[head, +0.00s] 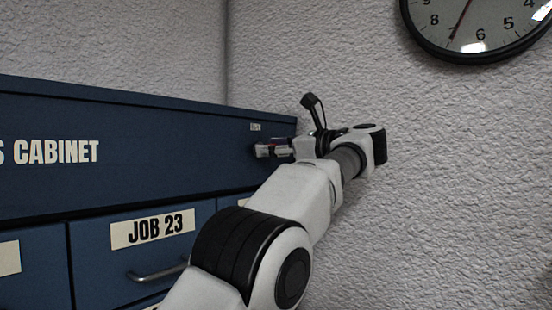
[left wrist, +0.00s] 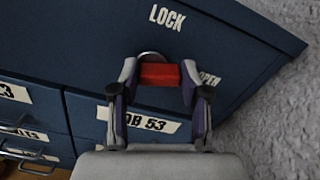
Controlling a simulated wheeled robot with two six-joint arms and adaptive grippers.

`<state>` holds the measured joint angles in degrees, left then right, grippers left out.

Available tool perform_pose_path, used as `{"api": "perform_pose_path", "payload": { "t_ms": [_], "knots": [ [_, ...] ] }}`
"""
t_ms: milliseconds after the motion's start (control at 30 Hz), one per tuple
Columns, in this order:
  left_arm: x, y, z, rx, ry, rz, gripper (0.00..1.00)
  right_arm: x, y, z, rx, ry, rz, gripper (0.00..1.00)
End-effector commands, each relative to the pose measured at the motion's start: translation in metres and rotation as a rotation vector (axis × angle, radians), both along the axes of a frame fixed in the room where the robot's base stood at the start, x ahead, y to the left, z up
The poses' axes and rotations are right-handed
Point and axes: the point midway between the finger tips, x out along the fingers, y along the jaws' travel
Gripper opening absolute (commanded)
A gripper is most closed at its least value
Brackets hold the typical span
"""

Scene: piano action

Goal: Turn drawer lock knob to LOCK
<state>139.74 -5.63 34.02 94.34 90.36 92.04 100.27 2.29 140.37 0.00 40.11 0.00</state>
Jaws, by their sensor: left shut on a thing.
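The red knob (left wrist: 159,75) sits on the blue cabinet front (left wrist: 100,55), with a silver round rim showing behind it. The LOCK label (left wrist: 167,17) is above the knob, and the OPEN label (left wrist: 208,79) is to its right, partly covered by a finger. My left gripper (left wrist: 160,88) is shut on the knob, one finger at each end of the red bar. In the head view my left gripper (head: 272,150) reaches the upper right of the cabinet, below a small white label (head: 256,127), and largely hides the knob. My right gripper is not in view.
The cabinet (head: 120,190) has drawers below, with a JOB 23 label (head: 152,228) and a metal handle (head: 158,275). A textured wall (head: 440,190) stands close on the right, with a clock (head: 480,22) high up.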

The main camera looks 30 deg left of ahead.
Motion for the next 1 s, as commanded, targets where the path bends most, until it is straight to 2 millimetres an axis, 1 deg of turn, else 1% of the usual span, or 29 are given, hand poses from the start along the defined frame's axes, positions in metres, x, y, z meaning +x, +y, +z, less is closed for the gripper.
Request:
{"api": "perform_pose_path", "payload": {
  "t_ms": [33, 200, 600, 1000],
  "knots": [
    [0.0, 0.002, -0.004, -0.004, -0.044, 0.001, 0.11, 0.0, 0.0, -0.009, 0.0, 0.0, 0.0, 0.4],
    [-0.002, 0.002, -0.001, -0.016, -0.204, 0.0, 0.11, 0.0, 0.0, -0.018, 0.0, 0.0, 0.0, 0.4],
    [-0.005, 0.002, 0.004, -0.044, -0.568, -0.003, 0.11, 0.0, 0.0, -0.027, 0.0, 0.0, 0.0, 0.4],
    [-0.007, 0.002, 0.006, -0.054, -0.712, -0.004, 0.11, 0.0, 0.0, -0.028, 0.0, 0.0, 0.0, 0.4]
  ]
}}
